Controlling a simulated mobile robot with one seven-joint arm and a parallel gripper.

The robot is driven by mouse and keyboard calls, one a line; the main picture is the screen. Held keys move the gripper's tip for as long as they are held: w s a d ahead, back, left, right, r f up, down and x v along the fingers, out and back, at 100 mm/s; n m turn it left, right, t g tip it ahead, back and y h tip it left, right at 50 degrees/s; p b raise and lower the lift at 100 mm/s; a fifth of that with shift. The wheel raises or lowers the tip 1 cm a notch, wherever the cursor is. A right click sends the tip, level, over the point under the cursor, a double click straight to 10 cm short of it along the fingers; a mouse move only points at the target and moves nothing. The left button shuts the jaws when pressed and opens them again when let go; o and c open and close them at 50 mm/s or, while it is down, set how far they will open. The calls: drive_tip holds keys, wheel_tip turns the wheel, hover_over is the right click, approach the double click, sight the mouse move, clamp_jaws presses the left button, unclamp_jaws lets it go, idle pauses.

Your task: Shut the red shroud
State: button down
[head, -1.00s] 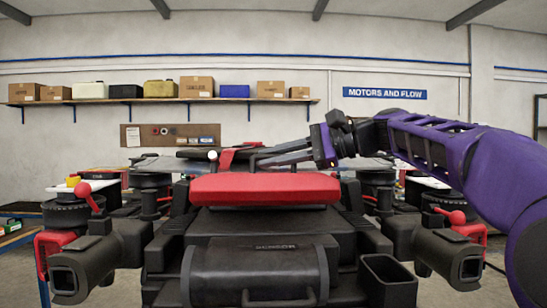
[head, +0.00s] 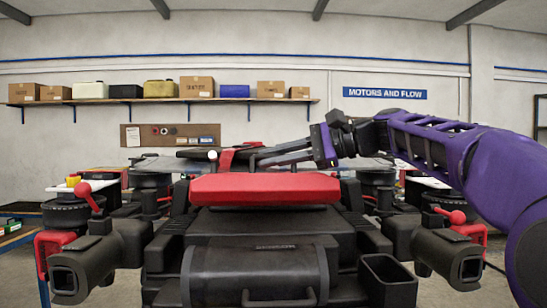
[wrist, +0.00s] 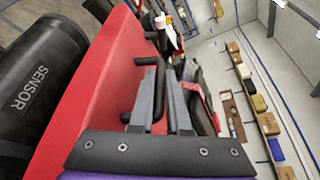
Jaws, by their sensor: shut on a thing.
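The red shroud (head: 265,188) lies across the top of the drone body, its broad red front edge facing me in the head view. In the wrist view, its red face (wrist: 92,88) fills the left middle. A black handle (wrist: 150,62) stands on the shroud's far side. My gripper (head: 262,160) reaches in from the right, behind and above the shroud's edge. Its two grey fingers (wrist: 163,75) are close together at the black handle and shut on it. The exact contact is partly hidden by the fingers.
A black cylinder marked SENSOR (wrist: 35,85) lies in front of the shroud. Black arms with red-knobbed clamps (head: 83,188) flank the body, and an open black cup (head: 387,280) stands at front right. A shelf of boxes (head: 160,101) hangs on the back wall.

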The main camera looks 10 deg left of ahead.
drive_tip(key=shift+f, duration=0.1)
drive_tip(key=shift+n, duration=0.5)
drive_tip(key=f+b, duration=0.3)
drive_tip(key=s+f+b, duration=0.1)
drive_tip(key=f+b, duration=0.5)
drive_tip(key=f, duration=0.1)
drive_tip(key=shift+s+d, duration=0.2)
drive_tip(key=shift+f, duration=0.2)
drive_tip(key=c, duration=1.3)
unclamp_jaws()
drive_tip(key=shift+o, duration=0.7)
drive_tip(key=shift+d, duration=0.1)
drive_tip(key=shift+d, duration=0.1)
